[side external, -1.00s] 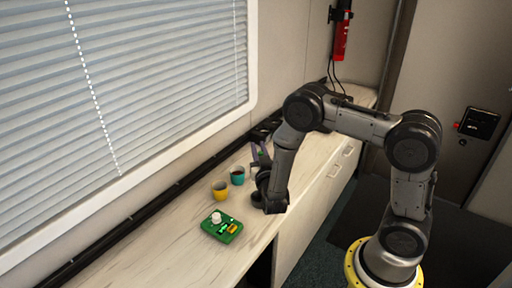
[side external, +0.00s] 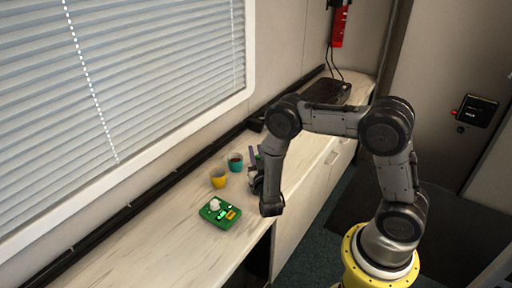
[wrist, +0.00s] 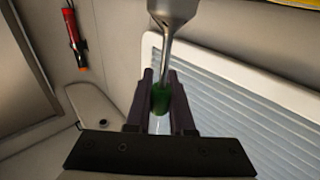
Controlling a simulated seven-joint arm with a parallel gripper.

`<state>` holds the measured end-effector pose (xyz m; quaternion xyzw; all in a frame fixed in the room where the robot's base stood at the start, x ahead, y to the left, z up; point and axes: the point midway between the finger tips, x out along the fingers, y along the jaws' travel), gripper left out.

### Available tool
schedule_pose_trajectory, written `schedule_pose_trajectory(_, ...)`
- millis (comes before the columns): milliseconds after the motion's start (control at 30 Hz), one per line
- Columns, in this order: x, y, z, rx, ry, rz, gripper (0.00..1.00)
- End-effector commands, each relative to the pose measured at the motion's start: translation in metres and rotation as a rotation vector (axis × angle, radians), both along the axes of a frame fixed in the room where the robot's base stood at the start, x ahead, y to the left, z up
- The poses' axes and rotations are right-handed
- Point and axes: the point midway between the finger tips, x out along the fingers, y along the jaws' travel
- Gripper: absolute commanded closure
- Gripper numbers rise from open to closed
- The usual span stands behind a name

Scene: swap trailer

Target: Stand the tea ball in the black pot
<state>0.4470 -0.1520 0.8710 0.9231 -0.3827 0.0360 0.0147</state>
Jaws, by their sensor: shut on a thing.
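In the wrist view my gripper (wrist: 160,90) is shut on the green grip of the tea ball (wrist: 172,12). Its silver stem rises from between the fingers to a wider metal end, cut off by the top edge of the picture. In the side view my gripper (side external: 253,157) is above the counter, beside the teal cup, with its fingers pointing up and toward the window wall. The tea ball is too small to make out there. I cannot clearly pick out the black pot; my arm covers part of the counter.
A yellow cup (side external: 218,180) and a teal cup (side external: 235,165) with dark contents stand left of my gripper. A green board (side external: 220,214) with a white knob lies nearer. A black flat appliance (side external: 326,91) sits at the counter's far end. The near-left counter (side external: 150,245) is clear.

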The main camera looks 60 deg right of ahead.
Motion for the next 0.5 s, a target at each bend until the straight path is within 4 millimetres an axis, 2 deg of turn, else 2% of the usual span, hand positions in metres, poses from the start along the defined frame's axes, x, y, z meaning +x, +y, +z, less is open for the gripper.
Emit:
schedule_pose_trajectory(300, 0.000, 0.000, -0.023, 0.000, 0.001, 0.000, 1.00)
schedule_pose_trajectory(500, 0.000, 0.000, -0.032, -0.001, 0.001, 0.000, 1.00)
